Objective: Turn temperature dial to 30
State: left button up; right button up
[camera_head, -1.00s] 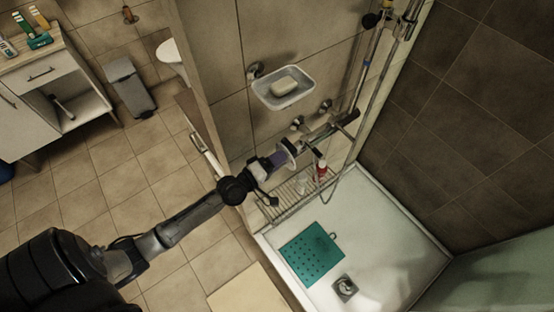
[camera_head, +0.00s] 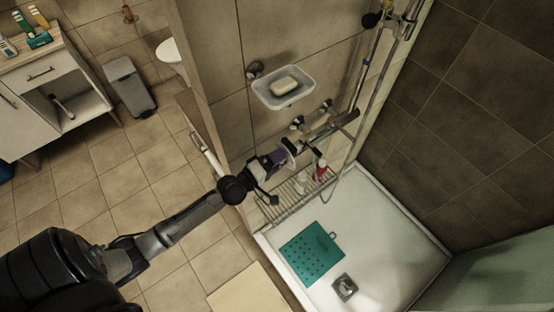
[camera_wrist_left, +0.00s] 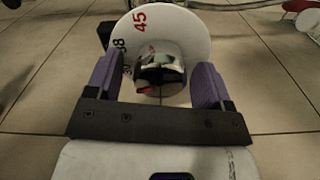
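The temperature dial is a white disc (camera_wrist_left: 197,35) with a chrome knob (camera_wrist_left: 160,68) at its centre, seen in the left wrist view. Red 45 shows at its top, with dark 38 and 30 down its left side. In the head view the dial (camera_head: 289,145) sits at the end of the shower bar on the wall. My left gripper (camera_wrist_left: 157,88) is open. Its two purple fingers stand on either side of the knob, with visible gaps. It also shows in the head view (camera_head: 280,155), close to the dial. My right gripper is not in view.
A soap dish (camera_head: 283,89) with soap is on the wall above the dial. A wire rack (camera_head: 292,192) with a red bottle (camera_head: 321,170) hangs below it. The shower tray (camera_head: 390,235) holds a teal mat (camera_head: 311,254). Two wall fittings are beside the bar.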

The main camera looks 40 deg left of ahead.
pick_arm(q)
jog(key=s+a+b, duration=0.2)
jog(key=s, duration=1.1)
jog(key=shift+s+a, duration=0.25)
jog(key=shift+s, duration=0.05)
dwell(0.5)
